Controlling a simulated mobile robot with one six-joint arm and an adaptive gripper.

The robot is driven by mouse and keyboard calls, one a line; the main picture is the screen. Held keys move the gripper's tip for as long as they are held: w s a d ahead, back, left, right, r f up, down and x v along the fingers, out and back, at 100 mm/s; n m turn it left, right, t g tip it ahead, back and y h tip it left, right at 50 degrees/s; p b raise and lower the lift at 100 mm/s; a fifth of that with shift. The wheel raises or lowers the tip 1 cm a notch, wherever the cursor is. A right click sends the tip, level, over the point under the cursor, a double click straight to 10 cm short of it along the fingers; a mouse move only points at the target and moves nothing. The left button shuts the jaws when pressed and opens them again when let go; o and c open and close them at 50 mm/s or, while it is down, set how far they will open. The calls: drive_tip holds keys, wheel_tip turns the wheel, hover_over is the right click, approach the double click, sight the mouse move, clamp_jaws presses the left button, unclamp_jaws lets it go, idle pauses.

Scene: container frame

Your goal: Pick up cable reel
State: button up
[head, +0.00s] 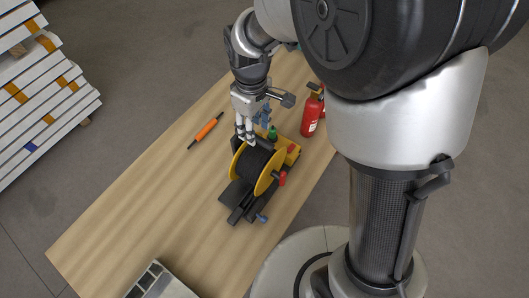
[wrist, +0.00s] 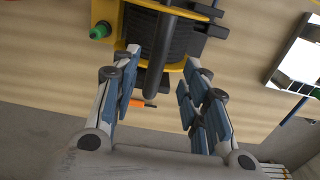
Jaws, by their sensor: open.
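The cable reel (head: 258,168) has yellow flanges and a black drum. It stands on a dark base on the wooden table in the head view. In the wrist view the reel (wrist: 168,42) fills the top middle, with a dark bar across its front. My gripper (head: 245,142) is just above and beside the reel's upper left side in the head view. In the wrist view my gripper (wrist: 162,60) is open, one finger on each side of the bar and part of the drum. I cannot tell whether the fingers touch the reel.
A red fire extinguisher (head: 311,114) and a green-topped item (head: 272,133) stand near the reel. An orange tool (head: 206,130) lies to its left. A grey compartmented box (head: 160,283) is at the bottom edge. The table (head: 130,215) is clear at lower left.

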wheel_tip(320, 180, down, 6)
drive_tip(key=shift+w+d+r+b, duration=0.15)
drive_tip(key=shift+r+b, duration=0.1)
drive_tip(key=shift+b, duration=0.4)
drive_tip(key=shift+c, duration=0.3)
clamp_jaws()
idle(0.4)
drive_tip(key=shift+w+r, duration=0.15)
drive_tip(key=shift+r, duration=0.05)
